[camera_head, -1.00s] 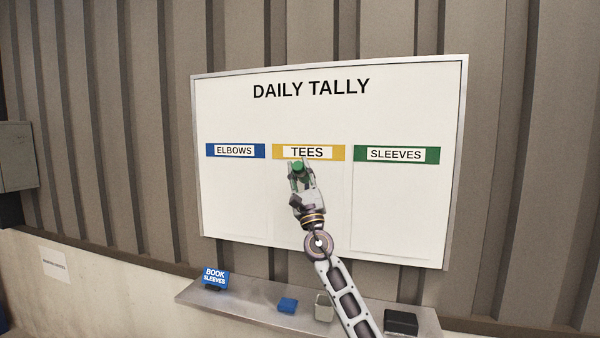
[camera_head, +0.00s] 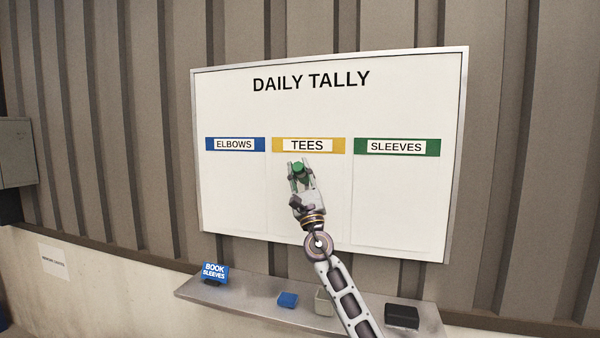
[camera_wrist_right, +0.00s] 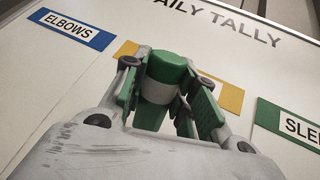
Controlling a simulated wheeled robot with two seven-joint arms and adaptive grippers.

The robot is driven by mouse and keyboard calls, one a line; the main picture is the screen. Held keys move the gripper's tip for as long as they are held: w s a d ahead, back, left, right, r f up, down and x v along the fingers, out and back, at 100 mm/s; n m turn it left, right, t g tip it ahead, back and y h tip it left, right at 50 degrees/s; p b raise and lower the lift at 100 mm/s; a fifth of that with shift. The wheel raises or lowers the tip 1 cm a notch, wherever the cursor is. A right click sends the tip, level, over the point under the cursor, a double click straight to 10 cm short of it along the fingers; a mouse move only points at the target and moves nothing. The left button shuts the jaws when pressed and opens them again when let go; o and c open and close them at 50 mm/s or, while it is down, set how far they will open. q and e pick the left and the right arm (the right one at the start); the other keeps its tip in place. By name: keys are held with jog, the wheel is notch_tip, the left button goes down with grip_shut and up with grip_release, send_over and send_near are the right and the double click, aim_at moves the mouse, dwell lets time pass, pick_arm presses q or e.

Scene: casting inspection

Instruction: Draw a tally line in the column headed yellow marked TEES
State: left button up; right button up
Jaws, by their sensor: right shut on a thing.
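The white board (camera_head: 310,110) headed DAILY TALLY has a yellow header marked TEES (camera_head: 280,145) in its middle column; the header also shows in the right wrist view (camera_wrist_right: 228,96). My right gripper (camera_head: 300,172) is shut on a green and white marker (camera_head: 298,167), just below the TEES header. In the right wrist view the marker (camera_wrist_right: 160,80) stands between the fingers. Its tip is hidden, so I cannot tell whether it touches the board. No line shows in the TEES column, though my gripper covers part of it. My left gripper is not in view.
A blue ELBOWS header (camera_head: 250,144) is at left and a green SLEEVES header (camera_head: 434,147) at right.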

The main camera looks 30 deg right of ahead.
aim_at(299, 178)
jog(key=shift+f, duration=0.25)
jog(key=shift+f+b, duration=0.85)
jog(key=shift+d+f+b, duration=0.1)
jog(key=shift+f+b, duration=0.5)
jog(key=shift+f, duration=0.1)
jog(key=shift+s, duration=0.1)
jog(key=s+a+p, duration=0.3)
jog(key=a, duration=0.1)
jog(key=shift+s+a+p, duration=0.3)
jog(key=shift+s+a, duration=0.1)
jog(key=shift+r, duration=0.1)
